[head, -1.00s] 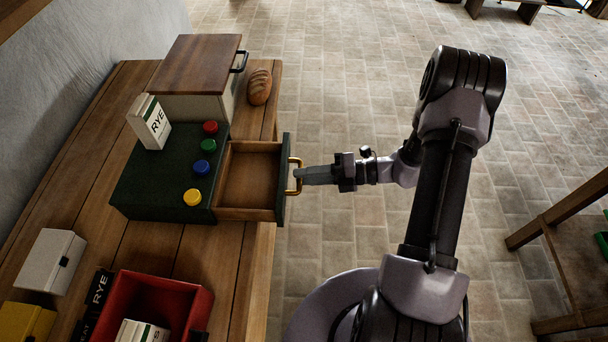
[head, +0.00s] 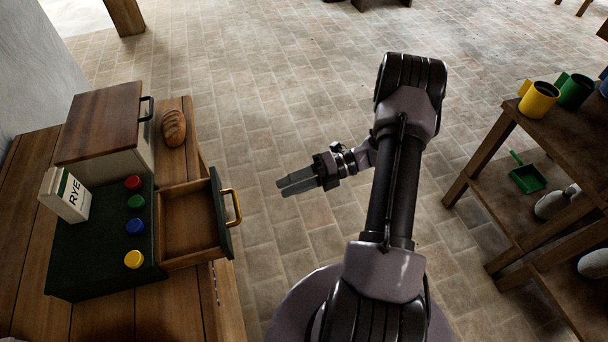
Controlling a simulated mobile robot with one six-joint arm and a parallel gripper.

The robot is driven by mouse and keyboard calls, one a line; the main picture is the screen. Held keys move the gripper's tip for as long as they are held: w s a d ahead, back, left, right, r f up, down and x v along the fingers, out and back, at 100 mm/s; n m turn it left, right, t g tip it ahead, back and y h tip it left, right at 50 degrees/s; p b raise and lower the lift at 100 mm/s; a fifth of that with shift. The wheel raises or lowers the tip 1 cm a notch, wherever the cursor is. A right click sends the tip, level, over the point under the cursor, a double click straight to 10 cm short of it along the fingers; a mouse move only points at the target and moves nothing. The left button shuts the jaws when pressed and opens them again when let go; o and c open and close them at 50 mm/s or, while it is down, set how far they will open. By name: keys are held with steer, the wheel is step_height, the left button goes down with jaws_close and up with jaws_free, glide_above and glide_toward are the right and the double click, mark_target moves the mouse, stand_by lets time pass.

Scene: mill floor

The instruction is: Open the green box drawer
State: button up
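The green box (head: 100,240) stands on the wooden bench at the left. Its drawer (head: 192,222) is pulled out to the right and looks empty inside. The drawer has a dark green front and a brass handle (head: 235,207). My gripper (head: 281,187) is to the right of the handle, clear of it, over the floor. Its two fingers point left with a gap between them, and nothing is held.
On the box are a RYE carton (head: 64,195) and red, green, blue and yellow knobs. Behind it are a lidded bin (head: 107,135) and a bread loaf (head: 174,128). A shelf (head: 480,178) with mugs stands at right. Floor between is clear.

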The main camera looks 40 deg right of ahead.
steer(key=v, duration=0.4)
steer(key=shift+d, duration=0.15)
